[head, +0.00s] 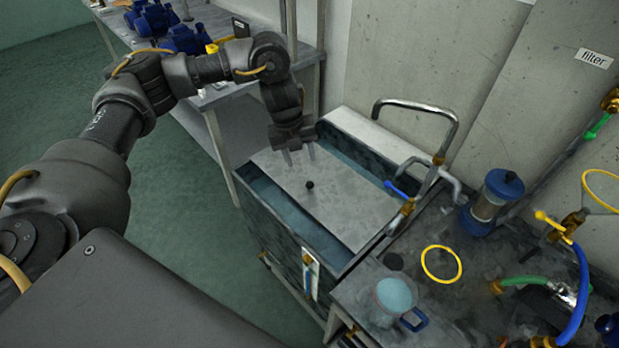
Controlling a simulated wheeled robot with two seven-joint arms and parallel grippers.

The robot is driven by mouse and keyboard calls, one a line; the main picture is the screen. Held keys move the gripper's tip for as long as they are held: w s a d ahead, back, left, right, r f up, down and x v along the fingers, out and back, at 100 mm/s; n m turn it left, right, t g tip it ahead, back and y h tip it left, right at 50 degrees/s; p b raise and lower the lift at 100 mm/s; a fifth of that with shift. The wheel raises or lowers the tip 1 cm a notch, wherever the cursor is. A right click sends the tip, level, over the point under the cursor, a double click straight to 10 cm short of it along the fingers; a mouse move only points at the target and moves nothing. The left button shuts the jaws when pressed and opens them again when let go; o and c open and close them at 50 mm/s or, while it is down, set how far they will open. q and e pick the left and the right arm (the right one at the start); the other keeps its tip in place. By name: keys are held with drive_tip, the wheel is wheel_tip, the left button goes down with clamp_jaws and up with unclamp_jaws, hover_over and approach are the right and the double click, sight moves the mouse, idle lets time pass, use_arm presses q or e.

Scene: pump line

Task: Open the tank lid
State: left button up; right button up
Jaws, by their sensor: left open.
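The tank (283,218) stands in the middle, a dark box with bluish water. The tank lid (337,208) is a flat pale grey plate lying across the middle of the tank. Water shows along both sides of it. The lid has a small round black knob (309,185) on top. My left gripper (299,158) points down over the lid, a little behind the knob in the picture. Its two fingers are apart with nothing between them, and the knob appears clear of them. My right gripper is not in view.
A bent metal pipe (416,105) with a blue-handled valve (396,190) stands at the tank's right. The right bench holds a mug (393,296), a yellow ring (441,263) and a blue-capped filter (491,205). A shelf table (215,92) with blue pumps stands behind.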

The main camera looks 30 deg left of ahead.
sight(309, 183)
use_arm(q)
drive_tip(key=f, duration=0.3)
drive_tip(key=d+f+p, duration=0.1)
drive_tip(key=f, duration=0.2)
drive_tip(key=w+f, duration=0.1)
drive_tip(key=f, duration=0.2)
drive_tip(key=shift+d, duration=0.3)
drive_tip(key=shift+w+d+f, duration=0.1)
drive_tip(key=shift+w+f, duration=0.05)
drive_tip(key=shift+f, duration=0.7)
clamp_jaws()
